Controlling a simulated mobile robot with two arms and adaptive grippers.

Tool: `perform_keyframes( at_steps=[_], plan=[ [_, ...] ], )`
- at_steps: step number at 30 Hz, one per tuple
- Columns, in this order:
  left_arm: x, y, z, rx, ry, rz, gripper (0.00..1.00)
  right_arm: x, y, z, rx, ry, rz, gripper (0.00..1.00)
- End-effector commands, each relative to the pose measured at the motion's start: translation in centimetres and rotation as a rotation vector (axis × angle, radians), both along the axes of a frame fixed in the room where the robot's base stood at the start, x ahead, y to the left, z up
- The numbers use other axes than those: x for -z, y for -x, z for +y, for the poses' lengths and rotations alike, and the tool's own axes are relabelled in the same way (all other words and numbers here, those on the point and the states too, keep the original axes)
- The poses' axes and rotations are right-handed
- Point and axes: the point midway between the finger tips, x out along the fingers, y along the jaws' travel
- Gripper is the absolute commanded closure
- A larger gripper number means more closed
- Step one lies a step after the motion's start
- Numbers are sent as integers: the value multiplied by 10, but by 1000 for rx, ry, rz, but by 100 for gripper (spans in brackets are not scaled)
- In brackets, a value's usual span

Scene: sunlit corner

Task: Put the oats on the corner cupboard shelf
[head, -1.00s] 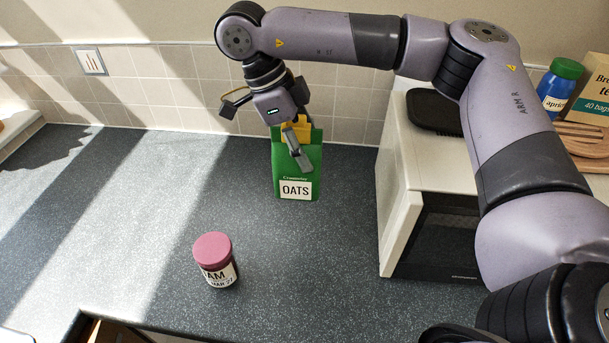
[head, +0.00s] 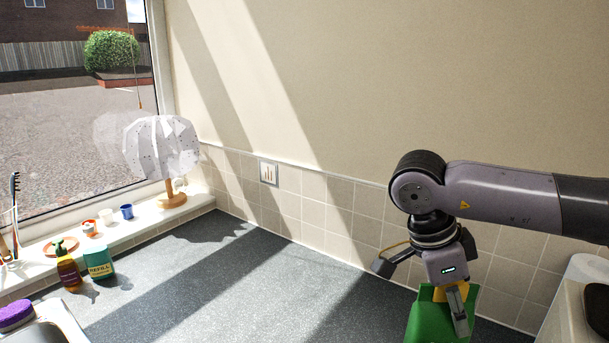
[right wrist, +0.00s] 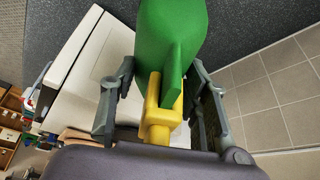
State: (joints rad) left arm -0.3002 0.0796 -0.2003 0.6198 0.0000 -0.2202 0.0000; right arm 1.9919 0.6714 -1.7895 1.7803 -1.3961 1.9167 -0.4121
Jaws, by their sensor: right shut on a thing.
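The oats packet is a green bag (head: 427,322) with a yellow clip at its top, at the lower right of the head view. Its lower part and label are cut off by the picture's edge. My right gripper (head: 454,300) is above the bag, shut on its top at the yellow clip. In the right wrist view the green bag (right wrist: 168,32) and yellow clip (right wrist: 155,115) lie between the fingers of my right gripper (right wrist: 162,90). I cannot tell whether the bag touches the worktop. The corner cupboard shelf is not in view. My left gripper is not in view.
The grey worktop (head: 255,290) is clear in the middle. At left are a green refill pack (head: 99,263), a brown pump bottle (head: 68,266) and a purple sponge (head: 15,315). A white-shaded lamp (head: 160,148) stands on the windowsill. A white microwave (right wrist: 85,75) is beside the bag.

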Motion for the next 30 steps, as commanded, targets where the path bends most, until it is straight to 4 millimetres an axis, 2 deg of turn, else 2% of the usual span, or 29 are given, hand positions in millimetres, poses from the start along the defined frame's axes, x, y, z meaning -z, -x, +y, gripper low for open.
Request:
perform_keyframes(
  at_steps=[9,15,21,30],
  plan=[
    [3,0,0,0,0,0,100,19,13,20,-723,-2,-4,100],
    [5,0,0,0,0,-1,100,26,25,34,-1103,-2,-4,100],
    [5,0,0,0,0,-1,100,28,32,43,-1324,-2,-4,100],
    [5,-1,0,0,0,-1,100,31,35,49,-1397,-5,3,100]
  ],
)
